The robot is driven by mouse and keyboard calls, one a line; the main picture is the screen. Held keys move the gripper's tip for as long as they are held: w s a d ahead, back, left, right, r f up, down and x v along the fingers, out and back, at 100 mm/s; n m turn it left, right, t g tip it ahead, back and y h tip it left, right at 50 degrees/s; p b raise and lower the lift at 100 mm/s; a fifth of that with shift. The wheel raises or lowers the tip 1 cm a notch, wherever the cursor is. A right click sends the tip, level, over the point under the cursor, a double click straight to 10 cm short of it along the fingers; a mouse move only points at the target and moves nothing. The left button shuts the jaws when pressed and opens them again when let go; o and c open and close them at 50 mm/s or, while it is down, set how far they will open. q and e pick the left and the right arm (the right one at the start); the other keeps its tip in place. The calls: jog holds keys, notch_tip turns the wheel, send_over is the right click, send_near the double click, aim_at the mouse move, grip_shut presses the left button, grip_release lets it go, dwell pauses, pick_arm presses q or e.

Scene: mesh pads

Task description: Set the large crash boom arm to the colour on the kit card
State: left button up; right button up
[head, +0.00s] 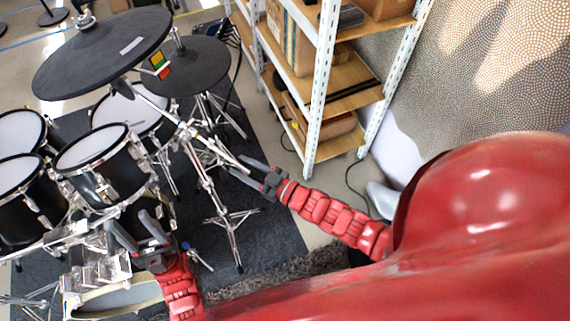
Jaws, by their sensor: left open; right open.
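The large black crash cymbal (85,62) is at the upper left in the head view, with a pale label on top. Its chrome boom arm (152,97) slopes down to the right from under it to a tripod stand (207,185). A small panel (159,66) with green, yellow and red patches shows beside the cymbal; I cannot tell whether it is the kit card or a scale. My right gripper (240,167) is open, close to the boom's lower end; contact is unclear. My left gripper (130,228) is open and empty, below the drums.
A second black cymbal (195,72) is behind the large one. Several drums (88,150) fill the left side. A white shelf rack (322,85) with boxes stands beyond my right arm. Dark carpet (270,240) lies open between stand and rack.

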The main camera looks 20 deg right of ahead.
jog(key=v, duration=1.6)
jog(key=shift+p, duration=0.4)
